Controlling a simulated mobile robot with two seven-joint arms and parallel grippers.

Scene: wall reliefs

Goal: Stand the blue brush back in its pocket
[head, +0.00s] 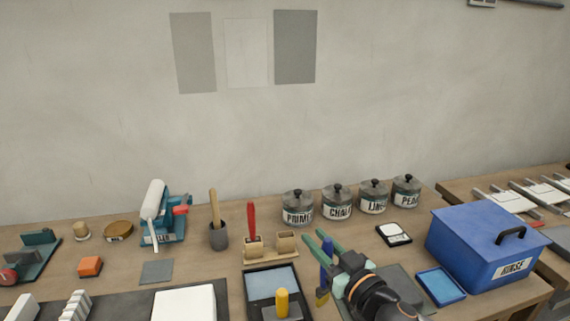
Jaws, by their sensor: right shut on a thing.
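The blue brush (325,251) is between the green fingers of my right gripper (319,242), which is shut on it. The brush looks roughly upright, with a yellow part low down beside my wrist; some of it is hidden by the gripper. Just left of it is a wooden brush holder (270,256) with two pockets. A red-handled brush (251,221) stands in the left pocket. The right pocket (287,241) looks empty. The blue brush is to the right of the holder and appears apart from it. My left gripper is not in view.
A tray with a pale blue pad (272,286) and a yellow-handled tool (282,301) lies in front of the holder. Labelled jars (298,207) stand behind.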

